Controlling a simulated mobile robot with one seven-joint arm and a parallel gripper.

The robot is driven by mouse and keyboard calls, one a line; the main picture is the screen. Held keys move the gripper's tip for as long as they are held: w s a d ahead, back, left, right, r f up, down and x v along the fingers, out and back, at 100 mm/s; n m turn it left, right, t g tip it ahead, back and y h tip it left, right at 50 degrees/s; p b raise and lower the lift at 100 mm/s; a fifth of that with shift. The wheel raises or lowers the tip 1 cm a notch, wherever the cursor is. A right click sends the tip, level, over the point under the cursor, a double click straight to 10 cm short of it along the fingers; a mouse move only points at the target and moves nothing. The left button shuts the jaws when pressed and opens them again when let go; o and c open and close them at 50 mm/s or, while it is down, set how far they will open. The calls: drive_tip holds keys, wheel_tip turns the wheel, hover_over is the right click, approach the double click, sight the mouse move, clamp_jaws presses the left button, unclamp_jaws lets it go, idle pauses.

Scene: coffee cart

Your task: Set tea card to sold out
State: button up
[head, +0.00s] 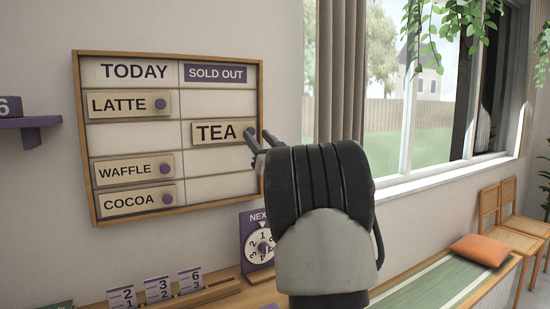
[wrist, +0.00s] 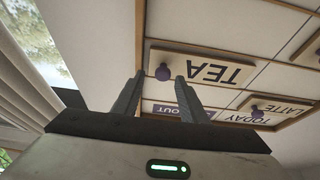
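The menu board (head: 220,190) hangs on the wall with a TODAY column and a SOLD OUT column (head: 215,73). The TEA card (head: 215,132) is in the SOLD OUT column, in the second row, level with an empty TODAY slot. It looks level. My gripper (head: 258,138) is at the card's right end, by its purple knob. In the wrist view, the TEA card (wrist: 205,66) appears upside down. Its knob (wrist: 163,72) shows between the two fingertips, with a gap on each side. My gripper (wrist: 160,79) is open and holds nothing.
LATTE (head: 120,104), WAFFLE (head: 125,170) and COCOA (head: 128,201) cards sit in the TODAY column. Below are a shelf with number cards (head: 159,288) and a NEXT dial (head: 257,240). A window and bench (head: 440,278) are at right.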

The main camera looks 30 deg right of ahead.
drive_tip(key=v, duration=1.4)
drive_tip(key=shift+s+f+b, duration=0.2)
drive_tip(key=shift+s+b, duration=0.1)
drive_tip(key=shift+s, duration=0.05)
drive_tip(key=s+a+f+m+g+h, duration=0.1)
drive_tip(key=s+a+f+g+h, duration=0.1)
drive_tip(key=s+a+f+g, duration=0.4)
drive_tip(key=s+a+f+m+g+h, duration=0.1)
drive_tip(key=s+a+f+g, duration=0.15)
drive_tip(key=a, duration=0.55)
drive_tip(key=s+a+f+n+g+y, duration=0.1)
drive_tip(key=s+a+f+g, duration=0.4)
drive_tip(key=s, duration=0.4)
drive_tip(key=s+a+f+n+g+y, duration=0.1)
drive_tip(key=s+a+f+g+y, duration=0.15)
drive_tip(key=s+a+f, duration=0.6)
wheel_tip(320, 180, up, 21)
drive_tip(key=s+d+p, duration=0.1)
drive_tip(key=s+p, duration=0.2)
drive_tip(key=p, duration=1.7)
drive_tip(key=shift+d+g, duration=0.3)
drive_tip(key=shift+g, duration=0.1)
